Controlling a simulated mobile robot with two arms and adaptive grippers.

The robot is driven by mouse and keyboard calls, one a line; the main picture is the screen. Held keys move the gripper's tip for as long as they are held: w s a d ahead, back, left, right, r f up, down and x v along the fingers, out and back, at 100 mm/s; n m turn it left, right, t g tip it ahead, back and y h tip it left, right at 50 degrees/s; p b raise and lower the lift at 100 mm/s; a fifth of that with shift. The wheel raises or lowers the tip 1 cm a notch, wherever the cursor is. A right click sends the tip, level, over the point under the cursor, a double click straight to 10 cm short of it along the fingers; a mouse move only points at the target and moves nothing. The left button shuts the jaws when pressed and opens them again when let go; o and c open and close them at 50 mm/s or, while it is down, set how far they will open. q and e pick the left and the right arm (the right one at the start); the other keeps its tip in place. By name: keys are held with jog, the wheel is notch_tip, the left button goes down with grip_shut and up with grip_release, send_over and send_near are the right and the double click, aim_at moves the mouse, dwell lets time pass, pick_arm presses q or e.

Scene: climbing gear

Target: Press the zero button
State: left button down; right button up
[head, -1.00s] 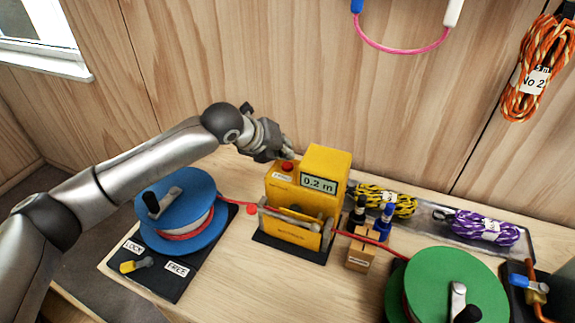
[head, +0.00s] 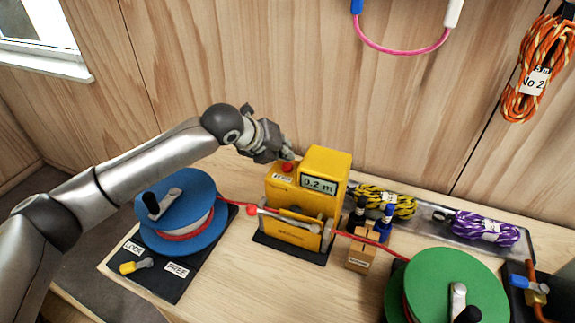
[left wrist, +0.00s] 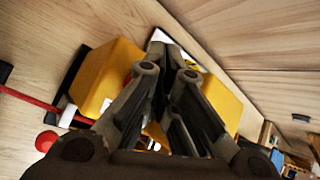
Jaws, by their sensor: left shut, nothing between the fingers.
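The yellow rope meter (head: 290,228) stands on the bench, and its display (head: 318,184) reads 0.2 m. A red button (head: 287,167) sits on its lower left step, above a small white label (head: 282,178) that is too small to read surely. My left gripper (head: 288,155) is shut and empty, its fingertips just above and behind the red button; I cannot tell whether they touch it. My right gripper is not in view.
A blue reel (head: 180,195) stands left of the meter and a green reel (head: 445,285) to its right, with red rope (head: 365,240) running through the meter. A wooden block with markers (head: 362,257) stands close right. Rope bundles (head: 480,228) lie in a tray behind.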

pick_arm(q)
jog(key=shift+f, duration=0.1)
jog(key=shift+f, duration=0.25)
dwell(0.4)
jog(key=shift+f, duration=0.55)
dwell(0.4)
jog(key=shift+r+p, duration=0.85)
jog(key=shift+p, duration=0.2)
jog(key=shift+r, duration=0.1)
